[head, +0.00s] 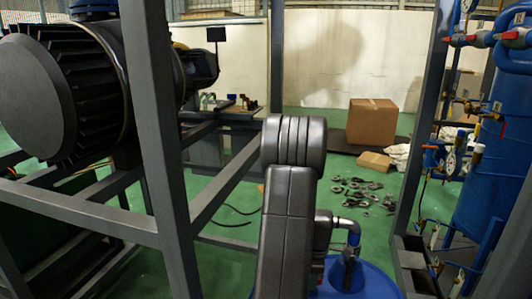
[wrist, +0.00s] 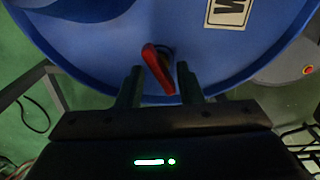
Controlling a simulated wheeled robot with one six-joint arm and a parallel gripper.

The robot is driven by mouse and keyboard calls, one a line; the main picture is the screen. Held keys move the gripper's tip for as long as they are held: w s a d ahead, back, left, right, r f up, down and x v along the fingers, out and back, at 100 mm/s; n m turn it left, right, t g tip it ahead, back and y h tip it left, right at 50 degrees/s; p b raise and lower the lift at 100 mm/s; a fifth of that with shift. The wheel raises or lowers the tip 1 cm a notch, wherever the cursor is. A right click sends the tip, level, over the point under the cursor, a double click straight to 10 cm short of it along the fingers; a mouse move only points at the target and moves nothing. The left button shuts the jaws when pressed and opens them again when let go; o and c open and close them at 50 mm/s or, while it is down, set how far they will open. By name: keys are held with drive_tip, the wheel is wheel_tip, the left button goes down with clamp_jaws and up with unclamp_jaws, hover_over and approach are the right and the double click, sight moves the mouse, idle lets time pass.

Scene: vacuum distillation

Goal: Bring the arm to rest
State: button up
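In the wrist view my gripper (wrist: 160,67) is open, its two dark fingers apart. A red valve handle (wrist: 157,70) lies in the gap between them, tilted. I see no finger pressed on it, but depth is hard to judge. The handle is on a blue drum (wrist: 110,35) that fills the top of the wrist view. The blue drum also shows at the bottom of the head view (head: 378,285). In the head view my arm (head: 290,215) stands upright in the middle, and my gripper cannot be made out there.
A grey steel frame (head: 160,130) carrying a dark motor (head: 45,95) stands close on the left. A blue tank with pipes and valves (head: 490,170) stands on the right. A cardboard box (head: 371,122) and scattered metal parts (head: 362,193) lie on the green floor behind.

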drive_tip(key=m, duration=0.5)
drive_tip(key=shift+b, duration=0.35)
drive_tip(key=shift+m, duration=0.3)
drive_tip(key=shift+s+a, duration=0.1)
